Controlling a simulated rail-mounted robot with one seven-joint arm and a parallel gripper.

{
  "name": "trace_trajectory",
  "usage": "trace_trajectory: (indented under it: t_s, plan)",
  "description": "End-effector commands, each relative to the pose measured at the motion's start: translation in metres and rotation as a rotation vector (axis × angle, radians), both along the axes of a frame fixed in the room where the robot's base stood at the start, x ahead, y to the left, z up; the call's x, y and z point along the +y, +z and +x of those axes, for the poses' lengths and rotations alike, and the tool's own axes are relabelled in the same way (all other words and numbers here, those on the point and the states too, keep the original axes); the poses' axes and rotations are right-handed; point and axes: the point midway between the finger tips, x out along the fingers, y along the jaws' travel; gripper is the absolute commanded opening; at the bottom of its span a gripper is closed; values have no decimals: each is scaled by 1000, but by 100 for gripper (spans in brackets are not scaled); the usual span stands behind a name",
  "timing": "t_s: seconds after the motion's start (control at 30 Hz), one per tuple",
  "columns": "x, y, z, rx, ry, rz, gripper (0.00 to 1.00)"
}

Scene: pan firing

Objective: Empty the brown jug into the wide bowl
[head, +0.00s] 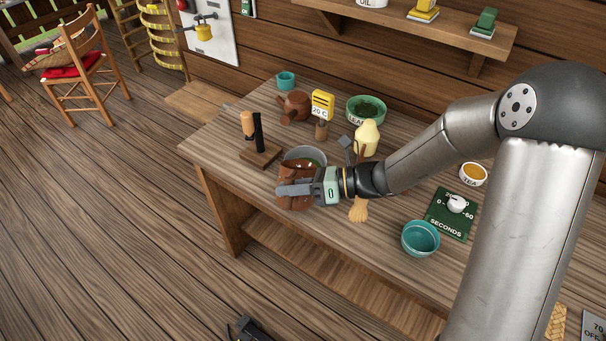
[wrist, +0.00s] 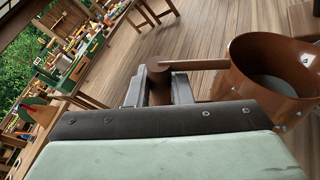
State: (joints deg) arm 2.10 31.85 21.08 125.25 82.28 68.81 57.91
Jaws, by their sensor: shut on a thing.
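The brown jug (head: 297,203) is in my gripper (head: 288,189) above the workbench in the head view. In the wrist view my gripper (wrist: 168,88) is shut on the handle, and the jug (wrist: 232,82) is at right, its mouth facing the camera. The jug looks tilted against the room. Its inside looks grey with a few shiny spots; I cannot tell how much it holds.
A wooden stand (head: 262,157) is left of the bowl. A brown teapot (head: 294,105), a yellow 20 C sign (head: 322,104) and a green leaf bowl (head: 353,103) stand behind. A cream bottle (head: 367,138), brush (head: 359,211), teal bowl (head: 421,252) and green dial (head: 443,224) are right.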

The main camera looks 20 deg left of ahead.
Motion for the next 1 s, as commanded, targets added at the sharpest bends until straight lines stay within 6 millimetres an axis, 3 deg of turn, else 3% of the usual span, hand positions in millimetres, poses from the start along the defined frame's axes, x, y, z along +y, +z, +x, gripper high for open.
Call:
trace_trajectory:
  t_s: [1.0]
  plan:
    - [1, 12, 4, 46, 0, -3, 0]
